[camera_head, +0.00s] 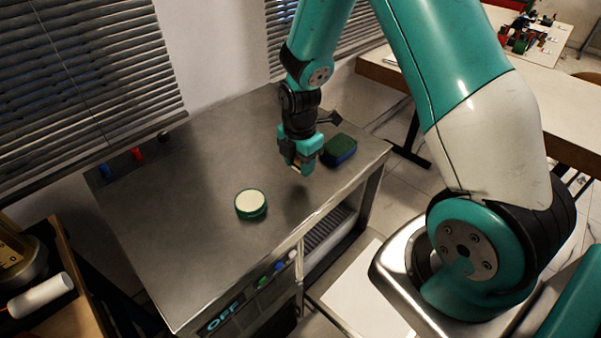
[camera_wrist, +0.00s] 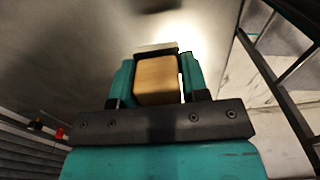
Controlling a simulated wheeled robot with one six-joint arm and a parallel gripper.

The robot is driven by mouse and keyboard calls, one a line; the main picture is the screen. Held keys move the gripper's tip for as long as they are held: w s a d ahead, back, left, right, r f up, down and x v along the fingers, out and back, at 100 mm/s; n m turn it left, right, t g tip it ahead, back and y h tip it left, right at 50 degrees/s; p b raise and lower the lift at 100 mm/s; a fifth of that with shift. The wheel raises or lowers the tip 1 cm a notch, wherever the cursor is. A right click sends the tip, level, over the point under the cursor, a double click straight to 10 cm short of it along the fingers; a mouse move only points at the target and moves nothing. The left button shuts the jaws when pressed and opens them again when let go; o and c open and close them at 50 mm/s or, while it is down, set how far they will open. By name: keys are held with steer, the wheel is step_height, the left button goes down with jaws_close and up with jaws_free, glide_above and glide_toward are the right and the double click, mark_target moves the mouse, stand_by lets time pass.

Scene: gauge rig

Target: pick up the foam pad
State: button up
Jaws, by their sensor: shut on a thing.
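My gripper (camera_head: 303,168) hangs over the steel table, fingers down, and appears to be above its top, with a dark shadow below it. In the wrist view my gripper (camera_wrist: 158,80) is shut on a tan block with rounded edges, which looks like the foam pad (camera_wrist: 157,82). A pale strip shows at the block's far end. In the head view the fingers hide most of the pad.
On the steel table (camera_head: 190,210), a round green piece with a cream top (camera_head: 251,203) stands left of my gripper. A green and blue block (camera_head: 339,149) lies close on its right. Small red (camera_head: 138,154) and blue (camera_head: 105,171) pieces are at the back left.

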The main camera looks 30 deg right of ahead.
step_height(320, 180, up, 16)
steer(key=shift+f+b, duration=0.15)
steer(key=shift+b, duration=0.15)
steer(key=o, duration=0.5)
steer(key=shift+c, duration=0.2)
steer(key=c, duration=0.3)
